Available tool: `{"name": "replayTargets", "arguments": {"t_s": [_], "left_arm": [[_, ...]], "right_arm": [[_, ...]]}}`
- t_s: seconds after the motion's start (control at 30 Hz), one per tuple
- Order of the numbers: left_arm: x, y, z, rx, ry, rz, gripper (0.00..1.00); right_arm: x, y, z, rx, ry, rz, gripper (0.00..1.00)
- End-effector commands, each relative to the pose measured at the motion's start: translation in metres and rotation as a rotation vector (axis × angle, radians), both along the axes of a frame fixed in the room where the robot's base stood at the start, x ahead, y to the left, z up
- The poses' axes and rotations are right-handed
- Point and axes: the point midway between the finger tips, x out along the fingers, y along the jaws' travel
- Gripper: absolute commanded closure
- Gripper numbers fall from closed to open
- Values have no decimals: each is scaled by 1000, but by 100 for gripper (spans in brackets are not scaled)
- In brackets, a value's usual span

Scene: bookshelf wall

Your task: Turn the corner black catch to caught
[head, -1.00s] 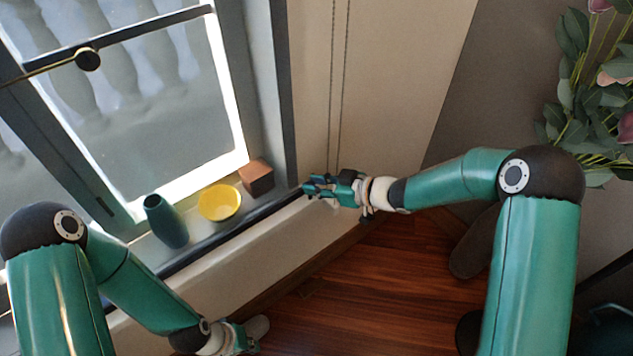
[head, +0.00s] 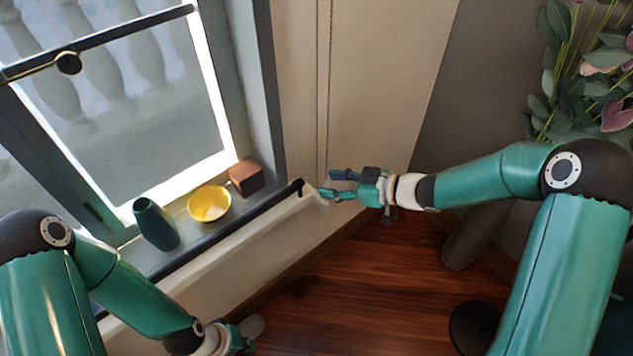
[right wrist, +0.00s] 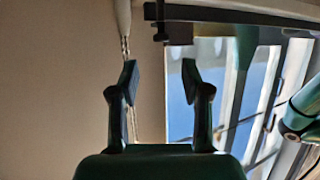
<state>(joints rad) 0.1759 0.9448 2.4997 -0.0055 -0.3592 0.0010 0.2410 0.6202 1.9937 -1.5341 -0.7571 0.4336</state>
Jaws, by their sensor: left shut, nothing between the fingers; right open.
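A small black piece (head: 298,187), which looks like the corner black catch, is at the right end of the dark rail along the window sill. In the right wrist view, a black piece (right wrist: 158,20) hangs at the rail's end, beyond the fingertips. I cannot tell whether it is caught. My right gripper (head: 329,183) is open and empty, just right of the rail end and apart from it; its two fingers show in the right wrist view (right wrist: 160,78). My left gripper (head: 250,338) is shut and empty, low near the wall below the sill.
A teal vase (head: 156,225), a yellow bowl (head: 209,204) and a brown block (head: 246,178) stand on the sill. A window knob (head: 68,63) is at upper left. Thin cords (head: 325,90) hang behind my right gripper. A flowering plant (head: 590,80) is at right. Wooden floor (head: 330,290) lies below.

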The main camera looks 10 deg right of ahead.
Motion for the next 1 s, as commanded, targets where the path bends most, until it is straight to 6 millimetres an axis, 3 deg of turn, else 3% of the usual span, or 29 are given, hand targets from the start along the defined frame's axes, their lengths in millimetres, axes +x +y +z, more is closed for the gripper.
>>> {"name": "replayTargets", "arguments": {"t_s": [0.13,0.37,0.77,1.0], "left_arm": [[0,0,0,0,0,0,100],[0,0,0,0,0,0,100],[0,0,-1,0,0,0,100],[0,0,-1,0,0,0,100]], "right_arm": [[-14,-21,10,-1,-1,-3,53],[-23,-33,16,1,1,0,53],[-23,-31,15,1,1,1,53],[-11,-14,7,1,3,3,53]]}}
